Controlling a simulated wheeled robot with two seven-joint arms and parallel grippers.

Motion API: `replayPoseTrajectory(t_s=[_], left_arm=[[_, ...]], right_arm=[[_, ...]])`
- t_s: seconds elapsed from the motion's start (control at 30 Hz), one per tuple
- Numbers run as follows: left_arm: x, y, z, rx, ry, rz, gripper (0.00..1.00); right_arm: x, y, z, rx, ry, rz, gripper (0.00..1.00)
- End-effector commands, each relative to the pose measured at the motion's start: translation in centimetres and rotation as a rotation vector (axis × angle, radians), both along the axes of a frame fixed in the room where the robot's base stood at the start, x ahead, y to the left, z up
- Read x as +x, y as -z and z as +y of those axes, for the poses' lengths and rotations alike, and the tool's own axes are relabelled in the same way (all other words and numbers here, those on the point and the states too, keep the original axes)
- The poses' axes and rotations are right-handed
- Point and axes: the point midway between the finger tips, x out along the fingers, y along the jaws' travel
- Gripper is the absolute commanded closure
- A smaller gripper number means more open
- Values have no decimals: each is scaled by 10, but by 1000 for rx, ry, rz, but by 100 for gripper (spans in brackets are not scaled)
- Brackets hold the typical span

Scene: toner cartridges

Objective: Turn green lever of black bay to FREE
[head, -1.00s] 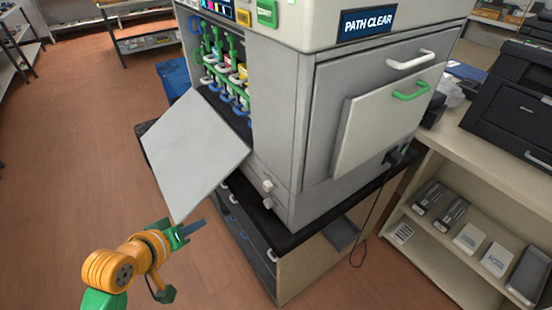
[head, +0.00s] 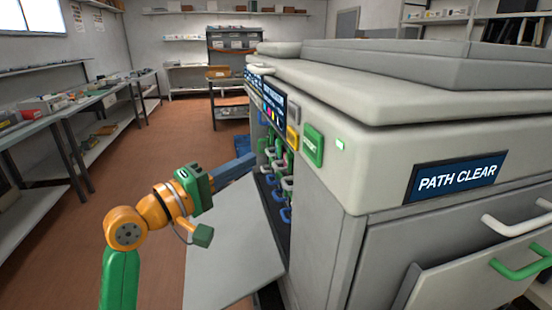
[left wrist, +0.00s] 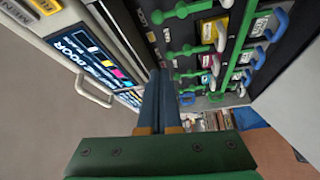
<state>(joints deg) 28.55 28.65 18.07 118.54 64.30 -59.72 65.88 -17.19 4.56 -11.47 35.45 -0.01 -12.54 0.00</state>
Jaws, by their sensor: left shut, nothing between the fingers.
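The open toner compartment in the printer's left side shows several green levers (head: 278,147) with blue and white handles. In the left wrist view, green levers (left wrist: 182,12) run beside bays with yellow, magenta and pale labels. I cannot tell for sure which bay is the black one, nor read a lever's setting. My left gripper (head: 247,162) is at the compartment's opening, with its dark blue fingers pointing at it. Its fingers (left wrist: 160,76) are together and empty, near the compartment edge and apparently clear of the levers. My right gripper is not in view.
The grey door (head: 235,245) hangs open below the compartment. A sign (head: 458,178) on the printer reads PATH CLEAR. A display panel (left wrist: 105,68) and a white handle (left wrist: 88,92) lie close beside my left fingers. Shelves (head: 60,120) stand at the left, with open floor between.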

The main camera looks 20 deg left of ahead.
Motion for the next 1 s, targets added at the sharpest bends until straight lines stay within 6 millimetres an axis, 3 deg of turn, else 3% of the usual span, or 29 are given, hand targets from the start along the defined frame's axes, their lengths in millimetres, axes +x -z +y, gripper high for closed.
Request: replayPoseTrajectory(t_s=[0.43,0.7,1.0], left_arm=[[83,-13,-42,0,2,2,100],[59,-4,-67,2,2,1,100],[55,-2,-69,2,0,0,100]], right_arm=[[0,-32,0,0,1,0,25],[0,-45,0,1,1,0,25],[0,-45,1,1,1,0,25]])
